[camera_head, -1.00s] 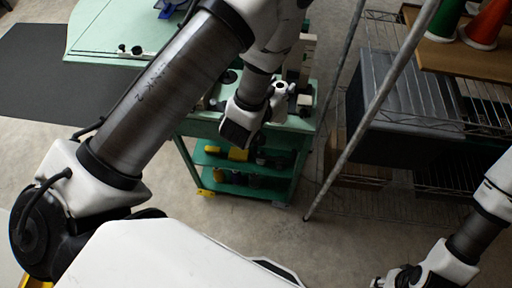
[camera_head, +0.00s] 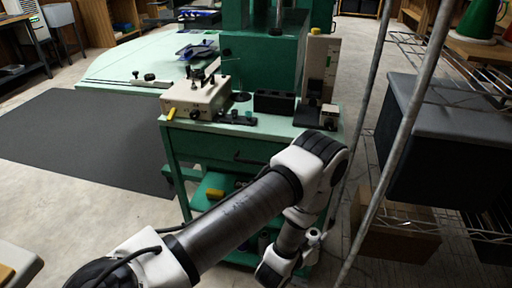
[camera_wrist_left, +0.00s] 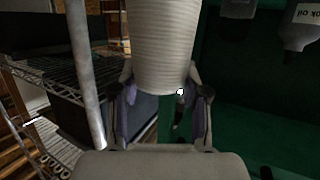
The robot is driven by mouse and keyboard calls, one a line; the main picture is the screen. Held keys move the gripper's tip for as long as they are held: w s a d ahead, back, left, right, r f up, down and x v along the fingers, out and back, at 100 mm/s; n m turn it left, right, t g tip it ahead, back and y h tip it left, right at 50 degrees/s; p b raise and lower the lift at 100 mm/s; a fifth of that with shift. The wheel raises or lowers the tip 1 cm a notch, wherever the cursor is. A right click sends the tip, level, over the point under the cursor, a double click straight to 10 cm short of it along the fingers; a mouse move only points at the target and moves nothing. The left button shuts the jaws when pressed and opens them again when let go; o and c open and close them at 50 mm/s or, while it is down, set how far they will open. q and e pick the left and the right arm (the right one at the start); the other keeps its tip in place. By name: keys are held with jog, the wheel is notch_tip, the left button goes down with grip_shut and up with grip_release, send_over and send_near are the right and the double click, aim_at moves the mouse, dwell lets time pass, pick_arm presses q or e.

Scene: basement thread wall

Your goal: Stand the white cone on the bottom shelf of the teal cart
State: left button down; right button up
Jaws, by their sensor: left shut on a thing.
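The white cone (camera_wrist_left: 165,45) has fine ridges and shows large in the left wrist view, between the two fingers of my left gripper (camera_wrist_left: 160,100). The gripper is shut on it. In the head view my left gripper (camera_head: 274,276) hangs low in front of the right side of the teal cart (camera_head: 215,145); the cone cannot be made out there. The cart's bottom shelf (camera_head: 241,258) is partly hidden behind my left arm. In the left wrist view teal cart surfaces (camera_wrist_left: 250,120) lie right of the cone. My right gripper is out of view.
Bottles (camera_wrist_left: 300,28) show in the cart at the wrist view's upper right. A yellow item (camera_head: 214,194) lies on an upper shelf. A beige box (camera_head: 195,97) stands on the cart top. A slanted metal pole (camera_head: 400,135) and wire rack (camera_head: 405,215) stand close on the right.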

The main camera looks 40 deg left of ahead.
pick_arm(q)
jog(key=s+a+f+y+b, duration=0.1)
jog(key=s+a+f+b, duration=0.15)
jog(key=f+b, duration=0.7)
jog(key=s+a+f+b, duration=0.1)
jog(key=a+f+b, duration=0.3)
jog(key=f, duration=1)
jog(key=w+a+f+b, duration=0.2)
jog(key=w+a+b, duration=0.1)
jog(key=w+b, duration=0.2)
jog(key=w+a+f+b, duration=0.3)
jog(key=w+b, duration=0.2)
jog(key=w, duration=0.3)
jog(key=shift+w+n, duration=0.4)
jog(key=c, duration=0.6)
grip_release()
jog(key=shift+a+f, duration=0.1)
